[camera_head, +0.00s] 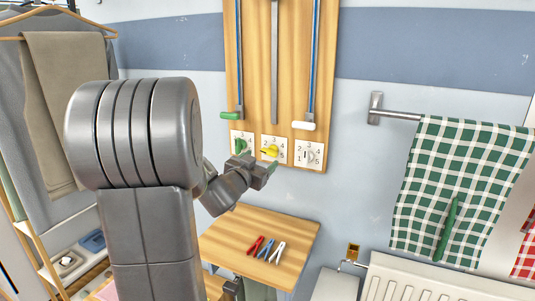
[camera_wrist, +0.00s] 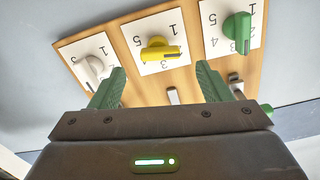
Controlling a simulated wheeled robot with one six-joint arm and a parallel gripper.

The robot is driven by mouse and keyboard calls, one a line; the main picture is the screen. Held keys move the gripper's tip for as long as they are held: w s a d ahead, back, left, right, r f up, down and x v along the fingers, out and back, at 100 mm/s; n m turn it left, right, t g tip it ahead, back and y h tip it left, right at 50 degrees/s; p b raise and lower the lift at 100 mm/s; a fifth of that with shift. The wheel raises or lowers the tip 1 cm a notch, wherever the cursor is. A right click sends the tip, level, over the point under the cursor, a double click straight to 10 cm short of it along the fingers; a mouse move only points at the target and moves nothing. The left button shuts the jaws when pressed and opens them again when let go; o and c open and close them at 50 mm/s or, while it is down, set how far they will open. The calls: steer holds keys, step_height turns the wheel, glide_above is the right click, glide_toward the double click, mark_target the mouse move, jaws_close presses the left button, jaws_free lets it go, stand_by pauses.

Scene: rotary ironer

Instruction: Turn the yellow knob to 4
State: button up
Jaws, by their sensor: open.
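The yellow knob (camera_head: 271,151) sits on the middle white number plate at the bottom of the wooden wall board. In the wrist view the yellow knob (camera_wrist: 160,49) is near the top centre, and the plate appears upside down. Its bar with a dark line points to the picture's right, on the low-number side, around 1 or 2; I cannot tell the exact number. My gripper (camera_head: 257,164) is open just in front of the plates. In the wrist view its green fingers (camera_wrist: 160,82) are apart, with the yellow knob between and beyond them, apparently not touched.
A green knob (camera_head: 240,146) and a grey-white knob (camera_head: 311,155) flank the yellow one closely. Above are slide handles, green (camera_head: 231,115) and white (camera_head: 303,125). Below, a small wooden table (camera_head: 225,235) holds clips. A checked towel (camera_head: 462,180) hangs at right.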

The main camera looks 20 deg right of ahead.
mark_target(268, 153)
steer(key=x, duration=0.6)
steer(key=shift+w+d, duration=0.25)
steer(key=c, duration=1)
